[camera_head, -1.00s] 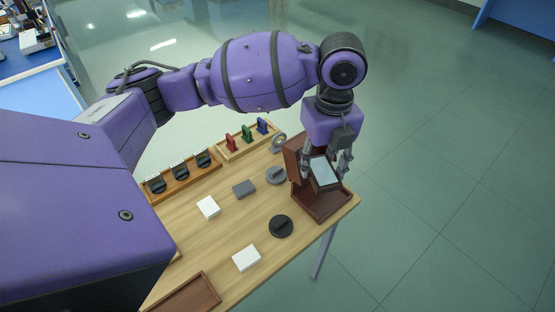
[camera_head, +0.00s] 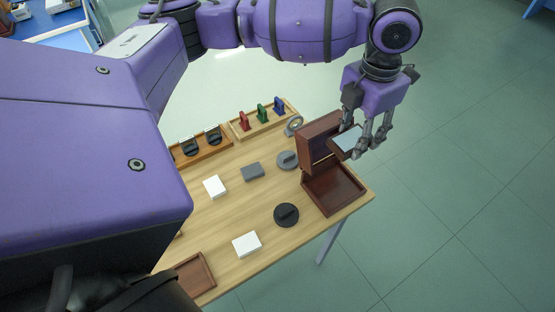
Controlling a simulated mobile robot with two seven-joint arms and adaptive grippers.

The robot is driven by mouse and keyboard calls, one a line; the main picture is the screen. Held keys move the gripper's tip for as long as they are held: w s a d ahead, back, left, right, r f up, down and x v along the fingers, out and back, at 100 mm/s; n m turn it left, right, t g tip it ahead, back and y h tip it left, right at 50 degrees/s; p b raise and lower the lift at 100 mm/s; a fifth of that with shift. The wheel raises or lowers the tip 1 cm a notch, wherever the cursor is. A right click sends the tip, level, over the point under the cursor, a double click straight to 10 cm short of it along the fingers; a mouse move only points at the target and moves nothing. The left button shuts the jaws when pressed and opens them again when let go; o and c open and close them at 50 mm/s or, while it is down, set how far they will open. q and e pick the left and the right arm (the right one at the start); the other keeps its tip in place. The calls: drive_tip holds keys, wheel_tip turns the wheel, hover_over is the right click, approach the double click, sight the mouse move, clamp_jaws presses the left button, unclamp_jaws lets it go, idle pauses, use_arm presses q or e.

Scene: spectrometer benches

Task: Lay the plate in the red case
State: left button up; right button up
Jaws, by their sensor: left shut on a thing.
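The red case (camera_head: 333,191) is a dark red-brown box standing open at the right end of the wooden table. Its lid (camera_head: 313,152) is raised at the back, and the visible inside is empty. My left gripper (camera_head: 364,143) is shut on the plate (camera_head: 346,139), a flat pale grey-blue piece with a dark edge. It holds the plate tilted, above the case and near the right side of the lid. Fingers cover part of the plate. My right gripper is not in view.
On the table (camera_head: 225,240) are white blocks (camera_head: 215,187), a grey block (camera_head: 252,171), a grey disc (camera_head: 287,160) and a black disc (camera_head: 286,214). A rack with red, green and blue pieces (camera_head: 262,113) stands behind. A brown tray (camera_head: 205,272) lies in front.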

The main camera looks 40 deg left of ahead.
sight(338, 187)
use_arm(q)
wheel_tip(338, 187, down, 19)
drive_tip(key=shift+f, duration=0.2)
idle(0.3)
drive_tip(key=o, duration=0.8)
drive_tip(key=shift+f, duration=0.1)
drive_tip(key=shift+o, duration=1)
drive_tip(key=shift+w, duration=0.1)
drive_tip(key=shift+r, duration=0.3)
wheel_tip(338, 187, up, 12)
